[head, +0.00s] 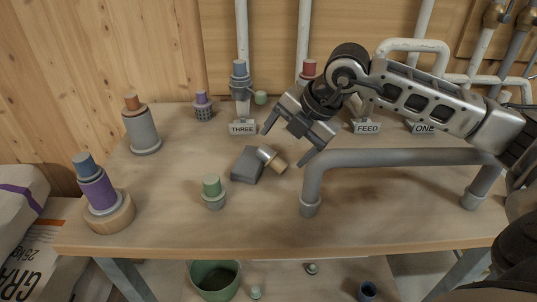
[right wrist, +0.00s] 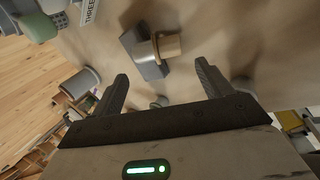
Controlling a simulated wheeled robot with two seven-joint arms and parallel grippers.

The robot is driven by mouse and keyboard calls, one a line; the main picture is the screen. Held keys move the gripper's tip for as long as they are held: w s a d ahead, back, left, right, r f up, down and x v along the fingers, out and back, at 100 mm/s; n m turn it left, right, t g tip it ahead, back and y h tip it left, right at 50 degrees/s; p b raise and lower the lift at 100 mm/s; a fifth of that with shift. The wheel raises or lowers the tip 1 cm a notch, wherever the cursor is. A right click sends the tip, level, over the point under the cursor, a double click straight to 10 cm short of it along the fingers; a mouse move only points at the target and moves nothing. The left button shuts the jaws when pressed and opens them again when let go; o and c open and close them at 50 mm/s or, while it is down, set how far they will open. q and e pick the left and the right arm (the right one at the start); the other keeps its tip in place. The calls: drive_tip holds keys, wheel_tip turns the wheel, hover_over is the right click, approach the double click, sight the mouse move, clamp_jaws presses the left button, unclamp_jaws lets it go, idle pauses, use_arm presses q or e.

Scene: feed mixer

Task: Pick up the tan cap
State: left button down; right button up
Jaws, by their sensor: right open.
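The tan cap (head: 280,167) is on the end of a tilted silver cylinder (head: 266,154) that rests at a dark grey block (head: 247,167) near the middle of the table. In the right wrist view the tan cap (right wrist: 168,45) lies just beyond and between the fingertips, apart from them. My right gripper (head: 285,146) is open and empty, pointing down above and behind the cap. In the right wrist view its two fingers (right wrist: 161,72) are spread wide. My left gripper is not in view.
A grey pipe rail (head: 400,157) stands right of the cap. A green-capped piece (head: 212,190) stands in front left. Labelled fittings line the back. The table's front middle is clear.

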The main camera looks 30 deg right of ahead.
sight(272, 157)
drive_tip(key=shift+p+x, duration=0.45)
drive_tip(key=shift+x, duration=2.2)
drive_tip(key=shift+w+a+r, duration=0.1)
drive_tip(key=shift+a, duration=0.05)
drive_tip(key=c, duration=0.9)
